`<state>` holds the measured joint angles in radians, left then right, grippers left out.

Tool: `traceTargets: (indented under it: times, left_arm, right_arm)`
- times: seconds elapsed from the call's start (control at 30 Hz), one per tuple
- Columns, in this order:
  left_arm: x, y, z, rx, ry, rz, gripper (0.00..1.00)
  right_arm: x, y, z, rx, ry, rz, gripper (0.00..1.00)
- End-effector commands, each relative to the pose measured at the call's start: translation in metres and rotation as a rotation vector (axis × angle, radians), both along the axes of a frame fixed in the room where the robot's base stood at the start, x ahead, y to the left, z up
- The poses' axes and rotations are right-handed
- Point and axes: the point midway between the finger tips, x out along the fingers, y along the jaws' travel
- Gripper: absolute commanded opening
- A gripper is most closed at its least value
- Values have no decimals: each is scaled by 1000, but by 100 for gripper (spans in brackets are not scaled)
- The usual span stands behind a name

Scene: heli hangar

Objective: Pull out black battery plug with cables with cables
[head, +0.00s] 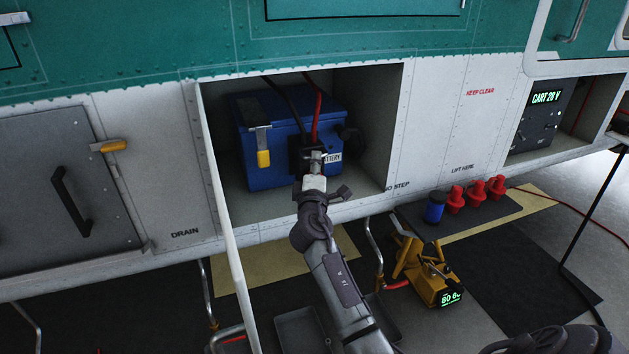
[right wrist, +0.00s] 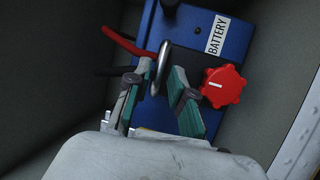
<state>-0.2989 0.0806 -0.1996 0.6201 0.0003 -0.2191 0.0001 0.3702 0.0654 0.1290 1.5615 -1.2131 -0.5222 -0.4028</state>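The blue battery (head: 275,165) sits in an open bay in the white lower hull. The black battery plug (head: 297,155) is on its front, partly hidden by my right gripper (head: 313,160). A black cable (head: 285,97) and a red cable (head: 317,110) run up from it. Contact on the left side cannot be told. My left gripper is not in view.
A red knob (right wrist: 223,85) is close to the right finger. A yellow-tabbed latch (head: 263,157) hangs at the battery's front. The bay's walls and the open door edge (head: 222,205) are near my arm. A yellow jack (head: 425,275) stands below.

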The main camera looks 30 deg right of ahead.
Motion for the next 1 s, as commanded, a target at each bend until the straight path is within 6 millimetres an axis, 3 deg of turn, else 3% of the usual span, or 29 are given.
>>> traceTargets:
  times: [0.2, 0.4, 0.6, 1.0]
  left_arm:
    - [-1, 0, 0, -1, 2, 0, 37]
    - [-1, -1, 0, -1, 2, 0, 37]
    - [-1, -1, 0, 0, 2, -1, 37]
    - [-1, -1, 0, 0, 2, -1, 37]
  right_arm:
    - [-39, 29, -9, 2, 2, 1, 23]
    - [-66, 48, -14, 1, 3, -1, 23]
    - [-77, 56, -15, 0, 1, -1, 23]
    - [-77, 56, -15, 0, 1, -1, 23]
